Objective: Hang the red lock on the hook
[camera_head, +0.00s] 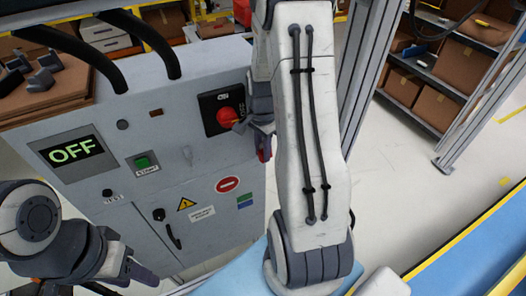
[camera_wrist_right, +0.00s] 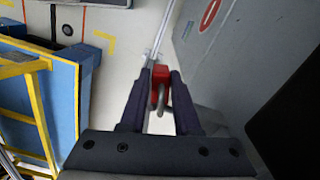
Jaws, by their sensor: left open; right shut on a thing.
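My right gripper (camera_wrist_right: 160,85) is shut on the red lock (camera_wrist_right: 160,74). In the right wrist view the lock's red body is between the two fingertips, and its grey shackle (camera_wrist_right: 161,98) points back toward the palm. In the head view my right gripper (camera_head: 263,145) is beside the cabinet's right edge, partly hidden by my arm, and a bit of red shows below it. My left gripper (camera_head: 122,284) is open and empty at the bottom left.
The grey cabinet (camera_head: 200,180) has a screen (camera_head: 72,152) reading OFF, a green button (camera_head: 142,162) and a red rotary switch (camera_head: 228,117) on a black plate. Shelves with boxes (camera_head: 437,107) stand at the back right. A blue-topped conveyor (camera_head: 470,250) is at the lower right.

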